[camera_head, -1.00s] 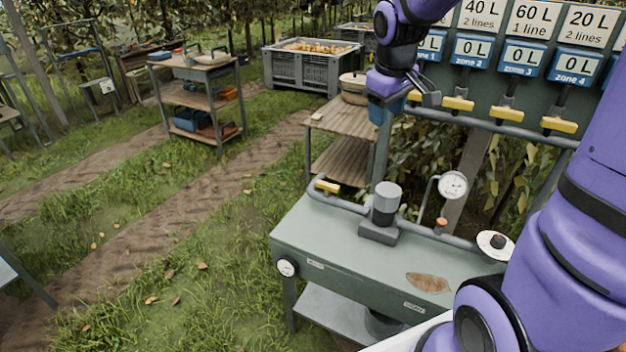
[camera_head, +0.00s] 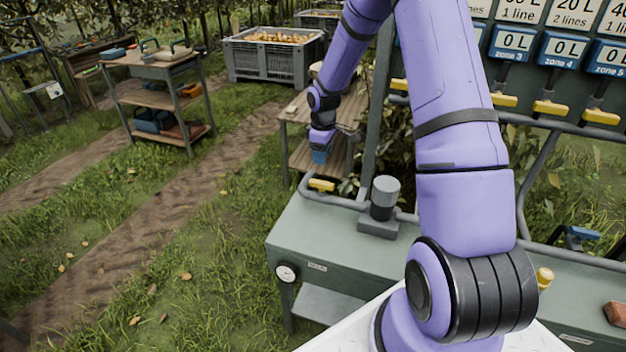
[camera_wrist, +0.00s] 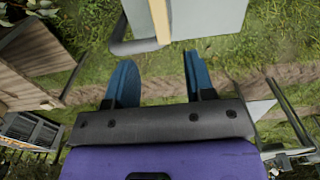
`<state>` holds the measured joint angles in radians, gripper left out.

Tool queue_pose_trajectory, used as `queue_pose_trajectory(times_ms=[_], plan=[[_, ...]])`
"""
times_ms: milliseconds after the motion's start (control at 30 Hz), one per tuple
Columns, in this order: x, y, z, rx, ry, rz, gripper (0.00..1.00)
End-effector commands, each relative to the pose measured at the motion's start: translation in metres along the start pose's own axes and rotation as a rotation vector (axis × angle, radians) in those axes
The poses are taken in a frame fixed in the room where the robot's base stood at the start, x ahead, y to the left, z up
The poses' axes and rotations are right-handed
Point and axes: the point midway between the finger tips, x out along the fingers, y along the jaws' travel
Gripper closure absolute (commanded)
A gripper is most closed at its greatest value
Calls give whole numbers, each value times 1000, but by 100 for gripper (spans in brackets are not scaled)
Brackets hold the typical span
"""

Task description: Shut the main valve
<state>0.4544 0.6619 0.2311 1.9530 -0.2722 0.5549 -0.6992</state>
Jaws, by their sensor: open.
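A yellow valve handle (camera_head: 321,185) sits on the grey pipe (camera_head: 345,202) at the left end of the green-grey bench (camera_head: 330,235). It lies roughly along the pipe; no label naming it is readable. My gripper (camera_head: 320,155) is just above this handle, fingers pointing down, apart from it. In the wrist view my gripper (camera_wrist: 160,78) shows two blue fingers spread apart with nothing between them. A yellow strip (camera_wrist: 160,20), apparently the handle, shows beyond the fingertips beside the pipe end (camera_wrist: 130,46).
Several yellow zone valves (camera_head: 550,108) line the panel at right. A wooden shelf stand (camera_head: 300,150) is close behind my gripper. Grass (camera_head: 215,250) left of the bench is open.

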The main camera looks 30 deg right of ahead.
Motion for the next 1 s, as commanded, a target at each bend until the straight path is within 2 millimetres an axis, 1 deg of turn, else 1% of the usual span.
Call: queue_pose_trajectory(times_ms=[167,267,500,633,800,1000], plan=[[14,0,0,-3,-1,-4,51],[28,0,0,-3,-2,-5,51],[71,-1,0,-3,-2,-5,51],[90,0,0,-2,-2,-4,51],[105,0,0,-1,-1,-3,51],[110,0,0,-1,0,-1,51]])
